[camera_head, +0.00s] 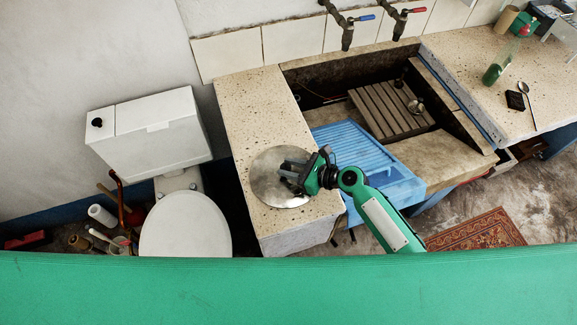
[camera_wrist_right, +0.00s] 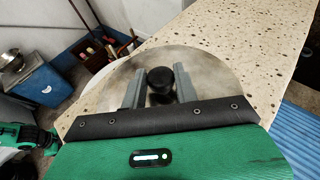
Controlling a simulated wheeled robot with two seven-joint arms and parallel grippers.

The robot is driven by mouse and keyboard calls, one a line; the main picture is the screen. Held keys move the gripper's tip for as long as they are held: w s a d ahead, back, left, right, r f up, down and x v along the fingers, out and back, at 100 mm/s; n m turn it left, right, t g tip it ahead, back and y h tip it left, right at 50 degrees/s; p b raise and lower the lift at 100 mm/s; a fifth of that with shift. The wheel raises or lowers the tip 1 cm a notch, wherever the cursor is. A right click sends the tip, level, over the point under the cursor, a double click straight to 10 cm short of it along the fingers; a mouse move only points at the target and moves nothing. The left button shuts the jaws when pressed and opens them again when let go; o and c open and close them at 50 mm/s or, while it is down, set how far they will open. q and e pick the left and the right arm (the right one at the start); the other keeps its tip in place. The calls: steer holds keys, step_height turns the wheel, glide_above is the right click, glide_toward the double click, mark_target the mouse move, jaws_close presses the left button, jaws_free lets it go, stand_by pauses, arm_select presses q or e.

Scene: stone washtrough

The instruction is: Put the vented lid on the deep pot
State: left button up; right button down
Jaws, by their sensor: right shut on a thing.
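The lid (camera_head: 266,190) is a round, shiny metal disc over the near end of the speckled stone counter; it also shows in the wrist view (camera_wrist_right: 215,75) with a black knob (camera_wrist_right: 160,80). My right gripper (camera_head: 291,171) is above the lid, its two grey fingers (camera_wrist_right: 159,92) on either side of the knob and shut on it. I cannot tell whether the lid touches the counter or is held just above it. I cannot make out vents. No deep pot can be identified for sure; a metal vessel (camera_wrist_right: 11,60) stands at the wrist view's left edge.
The stone counter (camera_head: 250,110) is bare behind the lid. To the right are a blue ribbed board (camera_head: 350,145) and a sink with a slatted wooden rack (camera_head: 385,110). A toilet (camera_head: 185,225) stands left. A blue box (camera_wrist_right: 42,85) is under the metal vessel.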

steer(key=c, duration=1.1)
jaws_free()
steer(key=shift+f, duration=0.1)
steer(key=shift+o, duration=0.2)
steer(key=shift+f+b, duration=0.15)
steer(key=shift+b, duration=0.15)
steer(key=shift+s+d, duration=0.15)
steer(key=shift+d, duration=0.15)
steer(key=r+b+v, duration=0.1)
steer(key=b+v, duration=0.1)
steer(key=v, duration=1.1)
steer(key=shift+s+a+r, duration=0.15)
steer(key=shift+r, duration=0.05)
steer(key=shift+s, duration=0.1)
